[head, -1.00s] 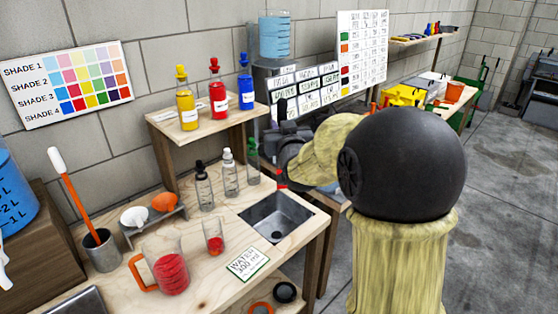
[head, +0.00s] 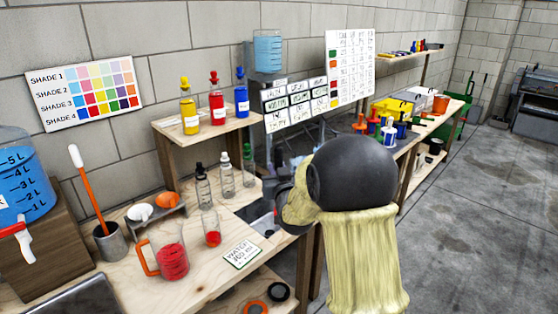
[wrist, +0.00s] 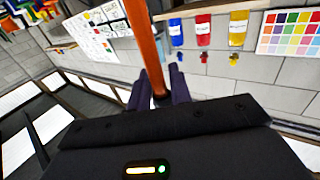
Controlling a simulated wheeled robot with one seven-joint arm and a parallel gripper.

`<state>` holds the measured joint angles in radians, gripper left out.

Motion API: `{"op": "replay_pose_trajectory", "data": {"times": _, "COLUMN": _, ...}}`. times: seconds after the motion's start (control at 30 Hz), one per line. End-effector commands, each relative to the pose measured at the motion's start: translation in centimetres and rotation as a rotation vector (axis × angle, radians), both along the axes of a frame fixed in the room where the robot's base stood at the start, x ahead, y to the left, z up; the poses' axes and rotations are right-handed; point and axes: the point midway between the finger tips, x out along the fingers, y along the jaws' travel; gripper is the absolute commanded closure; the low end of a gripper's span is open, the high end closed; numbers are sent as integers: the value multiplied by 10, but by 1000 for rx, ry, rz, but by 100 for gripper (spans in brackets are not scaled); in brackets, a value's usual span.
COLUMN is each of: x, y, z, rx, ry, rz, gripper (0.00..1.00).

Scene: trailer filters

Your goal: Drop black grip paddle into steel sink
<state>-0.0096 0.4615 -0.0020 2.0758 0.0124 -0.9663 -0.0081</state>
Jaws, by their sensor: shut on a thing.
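The steel sink (head: 262,218) is set into the near wooden bench, partly hidden in the head view by my arm. My gripper (wrist: 158,90) is shut on an orange shaft (wrist: 148,45), seen in the wrist view, which I take to be the paddle. Its black grip cannot be made out against my dark fingers. The shaft's far end runs out of the top of the wrist view. In the head view my arm covers the fingertips, which are near the sink's right side. I cannot tell how high they are above it.
Left of the sink stand a red-filled beaker (head: 212,232), an orange-handled jug (head: 172,262) and clear bottles (head: 227,178). A water card (head: 242,255) lies in front. Another orange-handled paddle (head: 85,190) stands in a metal pot (head: 110,242). Color bottles (head: 217,104) stand on a raised shelf.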

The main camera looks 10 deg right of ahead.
Motion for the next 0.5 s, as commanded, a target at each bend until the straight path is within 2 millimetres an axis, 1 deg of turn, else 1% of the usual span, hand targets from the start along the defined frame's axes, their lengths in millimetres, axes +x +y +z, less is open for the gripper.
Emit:
{"op": "replay_pose_trajectory", "data": {"times": 0.03, "x": 2, "y": 0, "z": -10, "rx": 0, "ry": 4, "rz": 0, "gripper": 100}}
{"op": "replay_pose_trajectory", "data": {"times": 0.17, "x": 6, "y": 0, "z": -33, "rx": 0, "ry": 5, "rz": 0, "gripper": 100}}
{"op": "replay_pose_trajectory", "data": {"times": 0.27, "x": 8, "y": -1, "z": -55, "rx": -1, "ry": 6, "rz": -1, "gripper": 100}}
{"op": "replay_pose_trajectory", "data": {"times": 0.37, "x": 9, "y": -1, "z": -83, "rx": -1, "ry": 8, "rz": -1, "gripper": 100}}
{"op": "replay_pose_trajectory", "data": {"times": 0.47, "x": 9, "y": -1, "z": -119, "rx": -1, "ry": 10, "rz": -1, "gripper": 100}}
{"op": "replay_pose_trajectory", "data": {"times": 0.5, "x": 7, "y": -1, "z": -135, "rx": -1, "ry": 10, "rz": -1, "gripper": 100}}
